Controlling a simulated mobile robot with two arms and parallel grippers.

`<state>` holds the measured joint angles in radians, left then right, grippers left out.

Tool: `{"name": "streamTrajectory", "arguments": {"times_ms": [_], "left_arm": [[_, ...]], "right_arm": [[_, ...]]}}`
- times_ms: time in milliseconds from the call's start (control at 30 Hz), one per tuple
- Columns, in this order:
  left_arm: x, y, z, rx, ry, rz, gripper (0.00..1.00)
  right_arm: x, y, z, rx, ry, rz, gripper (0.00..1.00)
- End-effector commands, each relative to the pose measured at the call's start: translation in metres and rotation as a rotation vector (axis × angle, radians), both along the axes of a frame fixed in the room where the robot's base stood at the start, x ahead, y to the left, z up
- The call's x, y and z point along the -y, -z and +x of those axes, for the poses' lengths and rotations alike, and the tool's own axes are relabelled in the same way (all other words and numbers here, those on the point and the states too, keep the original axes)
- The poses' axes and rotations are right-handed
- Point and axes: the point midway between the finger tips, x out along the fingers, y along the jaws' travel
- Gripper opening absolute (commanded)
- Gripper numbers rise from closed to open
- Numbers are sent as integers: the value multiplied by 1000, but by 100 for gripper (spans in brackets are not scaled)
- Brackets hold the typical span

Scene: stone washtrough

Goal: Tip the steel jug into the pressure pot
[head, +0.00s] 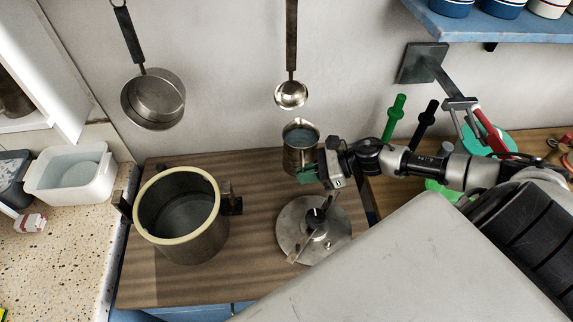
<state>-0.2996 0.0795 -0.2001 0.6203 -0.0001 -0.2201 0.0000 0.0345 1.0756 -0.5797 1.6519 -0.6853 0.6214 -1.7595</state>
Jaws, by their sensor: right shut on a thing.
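The steel jug (300,136) is upright, with a bluish-grey surface visible inside its mouth. My right gripper (308,174) is shut on the jug at its lower right side; the fingers partly cover its body. I cannot tell whether the jug's base touches the wooden top. The pressure pot (205,245) stands open at the left of the wooden top, with a cream rim and dark side handles. Its inside looks empty. The jug is to the right of and behind the pot, apart from it. My left gripper is not in view.
The pot's lid (293,237) lies right of the pot, in front of the jug. A pan (153,98) and a ladle (291,95) hang on the wall above. A white tub (72,175) stands on the speckled counter at left. A blue shelf (480,28) juts out upper right.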

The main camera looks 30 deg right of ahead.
Motion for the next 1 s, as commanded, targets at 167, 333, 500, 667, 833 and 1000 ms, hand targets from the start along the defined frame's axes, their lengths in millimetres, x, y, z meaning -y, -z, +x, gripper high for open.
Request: {"name": "streamTrajectory", "arguments": {"times_ms": [167, 333, 500, 667, 833, 1000], "left_arm": [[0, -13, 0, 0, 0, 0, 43], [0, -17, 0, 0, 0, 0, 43], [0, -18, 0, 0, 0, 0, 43], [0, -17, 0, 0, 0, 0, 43], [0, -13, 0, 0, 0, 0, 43], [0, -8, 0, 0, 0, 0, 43]], "right_arm": [[14, -18, -16, 3, -2, 1, 0], [21, -23, -23, 5, -2, 1, 0], [23, -24, -26, 7, -2, 1, 0], [18, -24, -24, 8, 9, 1, 0], [-6, -24, -17, 11, 77, 4, 0], [-36, -29, -8, 11, 192, 3, 0]]}}
